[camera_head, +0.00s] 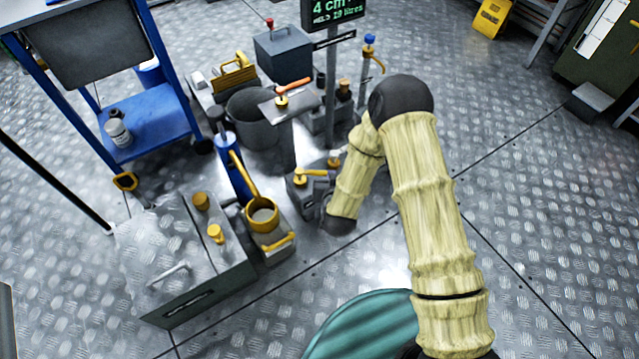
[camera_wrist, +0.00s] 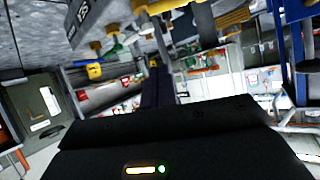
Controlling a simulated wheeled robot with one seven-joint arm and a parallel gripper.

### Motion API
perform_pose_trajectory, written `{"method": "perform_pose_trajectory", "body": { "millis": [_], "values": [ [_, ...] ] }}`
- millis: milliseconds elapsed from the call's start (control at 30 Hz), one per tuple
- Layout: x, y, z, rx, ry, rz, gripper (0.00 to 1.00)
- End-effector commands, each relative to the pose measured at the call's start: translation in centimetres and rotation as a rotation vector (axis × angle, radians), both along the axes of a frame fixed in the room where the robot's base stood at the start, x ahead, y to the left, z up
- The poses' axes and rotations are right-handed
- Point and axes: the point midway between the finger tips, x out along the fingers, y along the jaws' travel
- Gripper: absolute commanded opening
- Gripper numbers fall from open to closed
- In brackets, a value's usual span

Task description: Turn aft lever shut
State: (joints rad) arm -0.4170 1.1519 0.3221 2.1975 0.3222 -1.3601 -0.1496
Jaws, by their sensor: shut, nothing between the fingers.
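Two lever-like parts show in the head view, and I cannot tell which is the aft one. A yellow lever (camera_head: 316,172) lies on a small grey block (camera_head: 301,196), just left of my forearm. An orange-handled lever (camera_head: 293,86) sits on top of a grey post farther back. In the wrist view, a yellow part (camera_wrist: 160,6) and a grey labelled block (camera_wrist: 88,22) are at the top edge, cut off by the frame. My gripper (camera_wrist: 160,75) is shut and empty, with its fingers below these parts in the picture. In the head view my wrist hides the fingers.
A blue pump with a yellow cup (camera_head: 262,215) and a grey tank (camera_head: 200,262) stand to the left. A bucket (camera_head: 252,115) and a grey box (camera_head: 283,55) are behind. A blue cart (camera_head: 150,120) stands at the far left.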

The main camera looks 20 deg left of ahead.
Motion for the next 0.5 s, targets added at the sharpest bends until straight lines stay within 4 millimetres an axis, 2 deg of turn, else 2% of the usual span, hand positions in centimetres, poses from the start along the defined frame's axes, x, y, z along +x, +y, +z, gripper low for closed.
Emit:
{"method": "perform_pose_trajectory", "body": {
  "millis": [33, 233, 400, 500],
  "values": [
    [-1.1, 0.7, -1.8, 0.002, -0.022, -0.004, 0.0],
    [-5.1, 2.2, -6.2, 0.004, -0.16, -0.048, 0.0],
    [-8.2, 2.2, -8.2, -0.01, -0.255, -0.082, 0.0],
    [-9.0, 2.1, -8.5, -0.013, -0.281, -0.09, 0.0]
  ]
}}
